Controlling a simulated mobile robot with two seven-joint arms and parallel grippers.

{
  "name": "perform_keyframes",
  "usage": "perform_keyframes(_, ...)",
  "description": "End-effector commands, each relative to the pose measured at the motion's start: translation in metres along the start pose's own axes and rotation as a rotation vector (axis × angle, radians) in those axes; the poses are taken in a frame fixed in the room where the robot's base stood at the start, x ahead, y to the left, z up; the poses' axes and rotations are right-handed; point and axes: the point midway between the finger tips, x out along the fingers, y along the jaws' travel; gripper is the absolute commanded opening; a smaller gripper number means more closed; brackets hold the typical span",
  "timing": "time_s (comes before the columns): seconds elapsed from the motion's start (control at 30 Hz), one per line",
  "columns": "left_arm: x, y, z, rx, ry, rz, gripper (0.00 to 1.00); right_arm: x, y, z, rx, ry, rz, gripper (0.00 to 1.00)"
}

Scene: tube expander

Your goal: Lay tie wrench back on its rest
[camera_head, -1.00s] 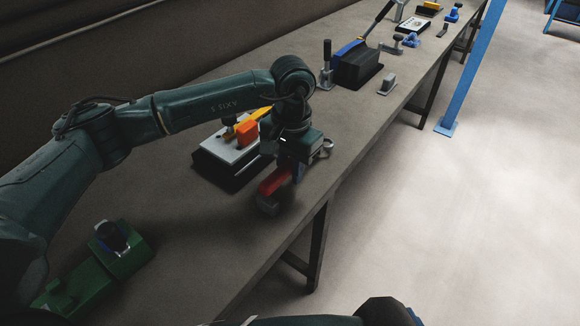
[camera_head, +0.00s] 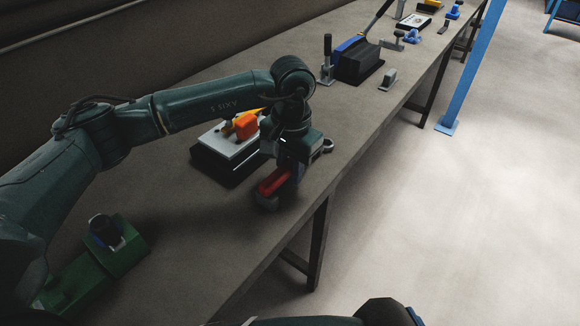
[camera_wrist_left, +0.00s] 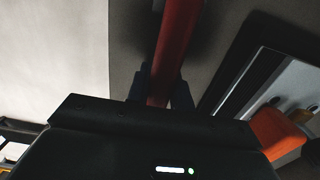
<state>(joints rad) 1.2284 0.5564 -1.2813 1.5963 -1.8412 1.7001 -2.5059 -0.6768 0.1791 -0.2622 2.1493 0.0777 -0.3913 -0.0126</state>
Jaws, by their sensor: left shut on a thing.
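A red-handled tool, which I take to be the tie wrench (camera_head: 273,182), is in my left gripper (camera_head: 288,168), low over the bench near its front edge. Its lower end is a dark grey block. In the left wrist view the red handle (camera_wrist_left: 176,45) runs up from between the fingers of my left gripper (camera_wrist_left: 160,95), which are shut on it. I cannot tell whether the tool touches the bench. I cannot make out which piece is its rest. My right gripper is not in view.
A grey-topped black block (camera_head: 212,171) with orange and yellow parts stands close behind the left gripper. A green fixture (camera_head: 123,251) is at the left front. A black stand (camera_head: 360,66) and small tools lie farther along the bench (camera_head: 195,262).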

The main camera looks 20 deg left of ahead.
Motion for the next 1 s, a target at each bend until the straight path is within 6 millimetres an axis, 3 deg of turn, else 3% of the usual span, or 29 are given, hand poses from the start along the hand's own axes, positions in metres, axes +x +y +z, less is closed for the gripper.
perform_keyframes(0.4, 0.0028, -0.0001, -0.0001, 0.0, 0.0, 0.0, 0.0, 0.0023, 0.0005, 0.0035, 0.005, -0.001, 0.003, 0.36)
perform_keyframes(0.43, 0.0029, -0.0001, -0.0001, 0.0, 0.0, 0.0, 0.24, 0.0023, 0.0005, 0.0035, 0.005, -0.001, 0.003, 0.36)
perform_keyframes(0.7, 0.0031, -0.0001, 0.0, 0.0, 0.0, 0.0, 0.46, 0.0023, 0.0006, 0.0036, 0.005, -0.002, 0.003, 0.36)
perform_keyframes(1.0, 0.0018, -0.0001, 0.0001, 0.0, -0.001, 0.0, 0.48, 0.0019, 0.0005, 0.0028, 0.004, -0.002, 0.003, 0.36)
